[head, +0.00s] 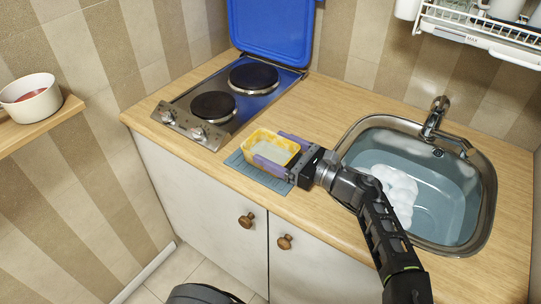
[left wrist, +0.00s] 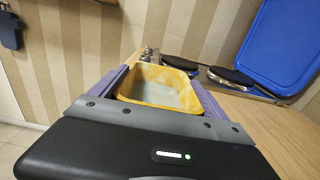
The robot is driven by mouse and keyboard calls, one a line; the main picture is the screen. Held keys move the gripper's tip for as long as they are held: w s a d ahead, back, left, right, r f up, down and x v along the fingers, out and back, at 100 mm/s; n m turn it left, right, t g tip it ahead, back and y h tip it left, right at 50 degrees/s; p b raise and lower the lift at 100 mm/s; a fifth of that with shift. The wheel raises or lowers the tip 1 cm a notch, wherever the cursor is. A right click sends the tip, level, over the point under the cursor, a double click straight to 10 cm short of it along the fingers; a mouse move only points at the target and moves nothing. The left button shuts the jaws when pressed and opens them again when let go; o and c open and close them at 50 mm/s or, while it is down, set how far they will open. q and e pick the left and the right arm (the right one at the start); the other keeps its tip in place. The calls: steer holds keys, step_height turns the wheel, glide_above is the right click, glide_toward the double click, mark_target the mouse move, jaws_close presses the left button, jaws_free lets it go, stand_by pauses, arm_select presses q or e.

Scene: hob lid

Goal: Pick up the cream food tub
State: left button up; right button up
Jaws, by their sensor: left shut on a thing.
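The cream food tub (head: 262,139) is a small open rectangular box with yellow-orange walls and pale contents. It is at the counter's front edge, over a blue-grey ribbed mat (head: 249,173); I cannot tell whether it touches the mat. My left gripper (head: 268,148) is shut on the tub, with one purple finger along each of two opposite sides. In the left wrist view the tub (left wrist: 168,74) sits upright between the fingers. My right gripper is not in view.
A hob (head: 222,110) with two dark plates and a raised blue lid (head: 272,30) stands behind the tub. A sink (head: 447,190) with water and white foam is at right. A bowl (head: 30,100) sits on a wooden shelf at left. The counter between hob and sink is clear.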

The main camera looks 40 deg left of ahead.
arm_select(q)
steer(key=shift+c, duration=1.2)
steer(key=shift+r, duration=0.15)
step_height(320, 180, up, 10)
steer(key=shift+b, duration=0.3)
